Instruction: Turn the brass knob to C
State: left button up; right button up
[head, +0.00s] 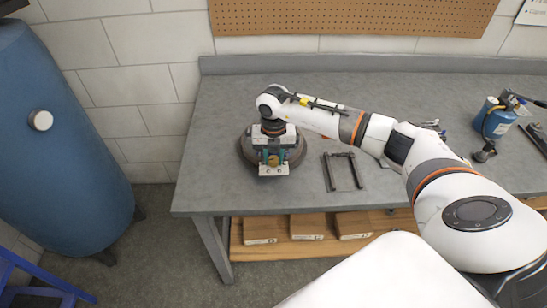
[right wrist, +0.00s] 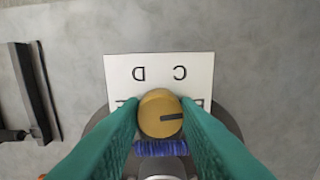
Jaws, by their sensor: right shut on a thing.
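The brass knob (right wrist: 160,113) is round, with a dark pointer line that points to the right in the right wrist view, toward a letter mostly covered by a finger. Behind it is a white plate (right wrist: 160,66) with the letters D and C upside down along its far edge; C is up and right of the knob. Another letter at the left is also partly hidden. My right gripper (right wrist: 160,116) has its teal fingers shut on the knob's two sides. In the head view my right gripper (head: 272,152) points down over the plate (head: 275,171). My left gripper is out of view.
The plate is on a round dark base (head: 297,157) on the grey workbench (head: 225,120). A dark metal frame (head: 343,172) lies right of it. A blue gas torch (head: 494,118) stands far right. A blue tank (head: 60,140) stands left of the bench.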

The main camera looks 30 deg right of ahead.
aim_at(273, 159)
jog(key=n+b, duration=0.3)
jog(key=n, duration=0.2)
jog(key=shift+f+b, duration=0.1)
jog(key=shift+b, duration=0.3)
jog(key=n+b, duration=0.1)
jog(key=n, duration=0.1)
jog(key=shift+n+b, duration=0.3)
jog(key=shift+n, duration=0.1)
jog(key=shift+n+b, duration=0.65)
jog(key=shift+n, duration=0.45)
jog(key=shift+w+r, duration=0.1)
jog(key=shift+r, duration=0.15)
jog(key=o, duration=1)
jog(key=shift+f+n, duration=0.1)
jog(key=shift+n, duration=0.2)
notch_tip(273, 159, up, 12)
jog(key=shift+r+b, duration=0.1)
jog(key=shift+b, duration=1)
jog(key=shift+a, duration=0.1)
